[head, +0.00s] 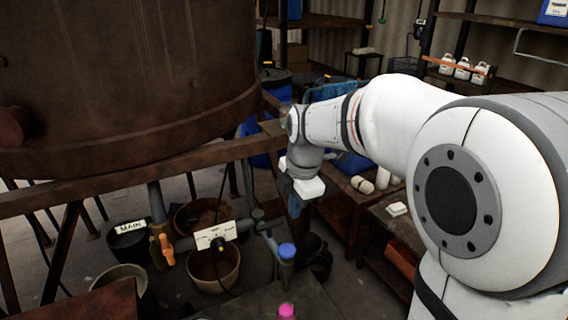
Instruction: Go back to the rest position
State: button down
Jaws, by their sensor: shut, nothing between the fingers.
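My white arm reaches in from the right in the head view, and its wrist bends downward near the middle. My gripper (293,207) hangs below the white wrist block, pointing down. It is shut, and I see nothing held in it. It is right of the vat's pipework and above the blue-capped pipe end (287,251). The fingertips are small and dark here.
A large rusty vat (120,80) on a brown frame (130,170) fills the left. Below it are a pipe with an orange handle (167,249), a "MAIN" label (131,227) and several buckets. A pink-topped item (286,311) is at the bottom. Shelves with white jugs (462,68) stand behind.

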jog(key=s+d+f+m, duration=0.1)
jog(key=s+d+m, duration=0.3)
jog(key=s+m, duration=0.5)
jog(key=s+d+f+m+t+h, duration=0.1)
jog(key=s+d+m, duration=0.4)
jog(key=s+m, duration=0.4)
jog(key=m, duration=0.4)
jog(key=shift+m+t, duration=0.3)
